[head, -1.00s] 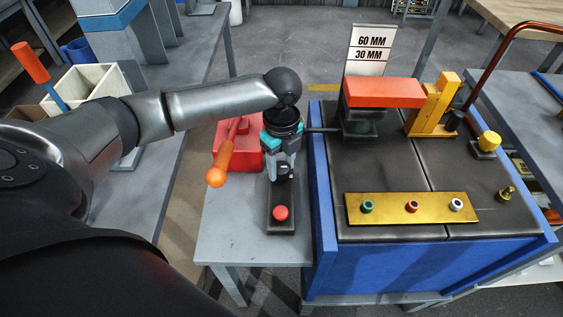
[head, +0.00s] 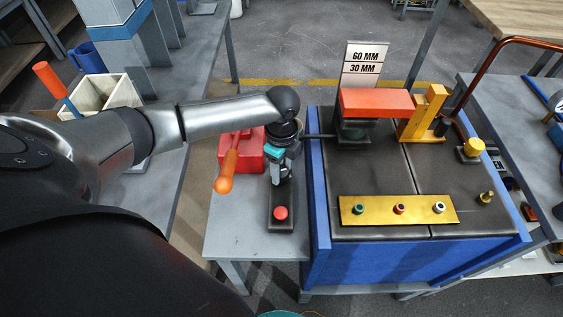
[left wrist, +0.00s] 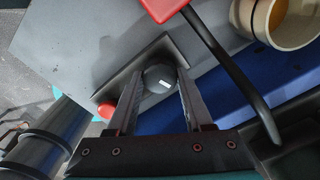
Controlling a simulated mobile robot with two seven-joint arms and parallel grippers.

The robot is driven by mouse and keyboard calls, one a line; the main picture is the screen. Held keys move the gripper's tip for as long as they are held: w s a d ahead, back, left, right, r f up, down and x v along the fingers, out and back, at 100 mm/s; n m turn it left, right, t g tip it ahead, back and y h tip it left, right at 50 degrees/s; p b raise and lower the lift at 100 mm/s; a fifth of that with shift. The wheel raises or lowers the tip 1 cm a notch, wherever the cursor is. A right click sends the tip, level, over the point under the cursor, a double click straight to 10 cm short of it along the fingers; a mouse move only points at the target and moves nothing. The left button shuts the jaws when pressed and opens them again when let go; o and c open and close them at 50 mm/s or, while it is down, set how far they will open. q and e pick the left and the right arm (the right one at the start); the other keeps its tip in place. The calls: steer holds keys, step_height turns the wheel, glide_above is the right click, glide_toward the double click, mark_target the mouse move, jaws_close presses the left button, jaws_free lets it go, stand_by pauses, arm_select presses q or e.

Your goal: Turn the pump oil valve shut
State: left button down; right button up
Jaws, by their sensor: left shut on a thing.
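The valve is a round black knob (left wrist: 160,78) with a white mark. It sits on a small black base plate (head: 283,226) beside a red button (head: 280,213), which also shows in the left wrist view (left wrist: 106,111). My left gripper (head: 283,176) points down over the plate. In the left wrist view its two fingers (left wrist: 173,88) lie on either side of the knob, shut on it. In the head view the gripper mostly hides the knob. I cannot tell from the mark how far the valve is turned. My right gripper is not in view.
A red box (head: 249,150) with an orange-handled lever (head: 226,172) stands close left of the gripper. A blue-sided machine (head: 400,262) with a yellow button panel (head: 398,210) stands right. The front of the grey table (head: 236,234) is clear.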

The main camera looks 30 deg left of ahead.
arm_select(q)
steer(key=n+p, duration=0.1)
steer(key=p, duration=0.1)
steer(key=n+p, duration=0.2)
steer(key=shift+r, duration=0.3)
steer(key=n+p, duration=0.4)
steer(key=p, duration=0.1)
steer(key=shift+f+n, duration=0.1)
steer(key=shift+n, duration=0.2)
steer(key=n+p, duration=0.2)
steer(key=n, duration=0.1)
steer(key=shift+w+p, duration=0.1)
steer(key=shift+p, duration=0.2)
steer(key=shift+f+n+p, duration=0.15)
steer(key=shift+n+p, duration=0.65)
steer(key=shift+n, duration=1.1)
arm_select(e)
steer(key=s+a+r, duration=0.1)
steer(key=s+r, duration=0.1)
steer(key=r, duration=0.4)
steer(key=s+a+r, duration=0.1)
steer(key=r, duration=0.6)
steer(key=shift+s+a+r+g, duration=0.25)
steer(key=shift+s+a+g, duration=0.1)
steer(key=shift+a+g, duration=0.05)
arm_select(q)
steer(key=shift+c, duration=1.5)
jaws_free()
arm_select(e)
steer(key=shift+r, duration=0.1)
